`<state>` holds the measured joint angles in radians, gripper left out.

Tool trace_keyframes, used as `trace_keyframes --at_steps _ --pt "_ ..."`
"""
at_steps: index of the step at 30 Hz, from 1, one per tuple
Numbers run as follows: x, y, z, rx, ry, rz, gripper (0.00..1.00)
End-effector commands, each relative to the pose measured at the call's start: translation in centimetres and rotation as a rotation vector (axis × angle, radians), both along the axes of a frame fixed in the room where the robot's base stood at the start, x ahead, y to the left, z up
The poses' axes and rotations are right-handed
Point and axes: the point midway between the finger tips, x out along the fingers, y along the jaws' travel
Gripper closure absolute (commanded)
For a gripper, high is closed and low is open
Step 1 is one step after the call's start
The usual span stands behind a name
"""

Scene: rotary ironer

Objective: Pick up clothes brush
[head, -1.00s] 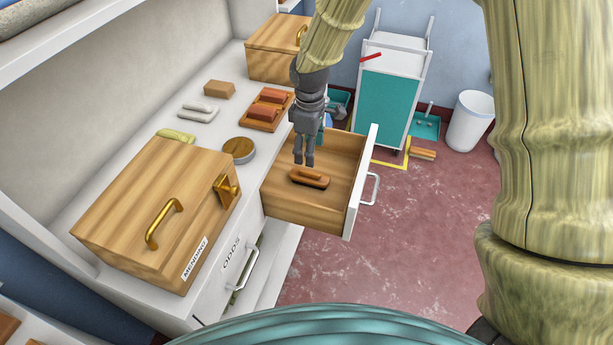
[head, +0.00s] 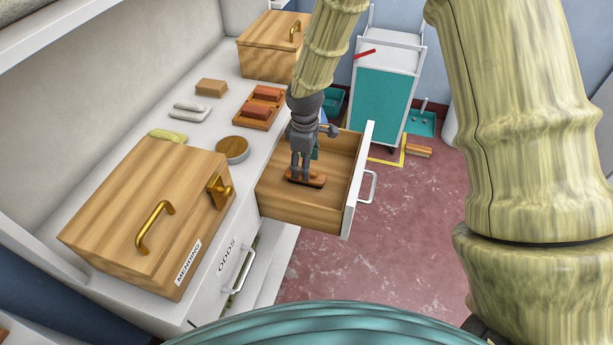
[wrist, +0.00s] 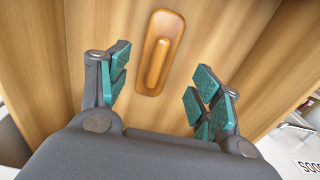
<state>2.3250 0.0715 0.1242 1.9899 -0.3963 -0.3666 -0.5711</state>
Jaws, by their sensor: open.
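The clothes brush (head: 317,182) lies in the open wooden drawer (head: 283,206), a flat brown brush with a raised handle along its back. In the wrist view the brush (wrist: 159,52) lies on the drawer floor, ahead of and between the fingers. My gripper (head: 302,178) is inside the drawer just over the brush and hides part of it in the head view. Its teal-padded fingers (wrist: 158,92) are spread and empty. I cannot tell exactly how much height is left between the fingertips and the brush.
The drawer's white front with a handle (head: 367,186) stands on the right. A wooden MENDING box (head: 130,220) sits on the counter at the left. A round tin (head: 232,149) and a brush tray (head: 258,110) are near the drawer. A teal cart (head: 386,105) stands behind.

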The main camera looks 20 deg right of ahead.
Motion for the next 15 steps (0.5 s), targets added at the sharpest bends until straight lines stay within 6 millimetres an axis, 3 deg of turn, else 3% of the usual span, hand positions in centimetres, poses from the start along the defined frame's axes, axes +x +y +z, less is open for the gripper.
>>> trace_keyframes --at_steps 9,15 --pt "0.4 -0.4 -3.5 -0.001 0.003 0.000 0.36" --pt "0.4 -0.3 -4.4 -0.001 0.001 0.000 0.36"
